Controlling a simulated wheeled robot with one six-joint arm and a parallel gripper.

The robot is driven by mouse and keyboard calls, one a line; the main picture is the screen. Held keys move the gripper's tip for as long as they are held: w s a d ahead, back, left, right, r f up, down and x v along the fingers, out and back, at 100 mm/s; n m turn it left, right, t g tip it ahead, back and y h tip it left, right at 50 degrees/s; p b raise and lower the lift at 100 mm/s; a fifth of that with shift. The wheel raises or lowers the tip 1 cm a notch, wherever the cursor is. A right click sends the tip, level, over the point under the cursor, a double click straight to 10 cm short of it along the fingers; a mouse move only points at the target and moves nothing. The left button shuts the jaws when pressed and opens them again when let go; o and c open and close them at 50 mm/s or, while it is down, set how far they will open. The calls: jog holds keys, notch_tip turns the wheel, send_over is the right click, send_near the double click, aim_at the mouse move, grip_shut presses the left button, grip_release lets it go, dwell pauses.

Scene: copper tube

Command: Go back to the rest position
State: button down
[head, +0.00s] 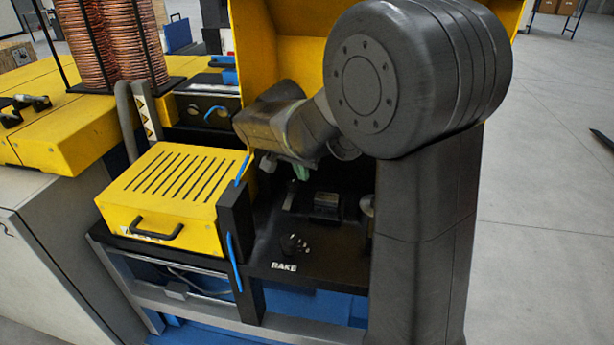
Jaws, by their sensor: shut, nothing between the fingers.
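My gripper (300,170) is at the end of my dark arm, which reaches over from the right. It hangs above the black work surface (300,262) of the machine, in front of its yellow back cover (287,42). Only a small greenish part of the gripper shows under the wrist. The fingers look closed and I see nothing held. A dark block-shaped fixture (326,205) stands on the surface just right of and below the gripper. My arm hides the right side of the machine. No loose copper tube is clearly visible on the surface.
A yellow slotted box (170,195) with a black handle stands left of the work surface. Coils of copper tube (133,40) stand on a rack at the upper left. A small dark knob (293,244) sits near the front edge. Open grey floor (550,200) lies to the right.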

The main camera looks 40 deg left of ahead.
jog(key=shift+s+a+r+p, duration=0.1)
jog(key=shift+a+r+p, duration=0.1)
jog(key=shift+r, duration=0.35)
jog(key=shift+s+a+r+p, duration=0.1)
jog(key=shift+a+r+p, duration=0.1)
jog(key=shift+r, duration=0.3)
jog(key=shift+f, duration=0.2)
jog(key=d+f+b, duration=0.1)
jog(key=f+b, duration=0.1)
jog(key=f, duration=0.1)
jog(key=w+d+f+b, duration=0.1)
jog(key=f+b, duration=0.1)
jog(key=f, duration=0.1)
jog(key=f+b, duration=0.3)
jog(key=shift+w+d, duration=0.25)
jog(key=shift+d, duration=0.15)
jog(key=a, duration=0.1)
jog(key=s+a, duration=0.1)
jog(key=a, duration=0.1)
jog(key=shift+s+a+f, duration=0.1)
jog(key=shift+s+a, duration=0.1)
jog(key=shift+s, duration=0.15)
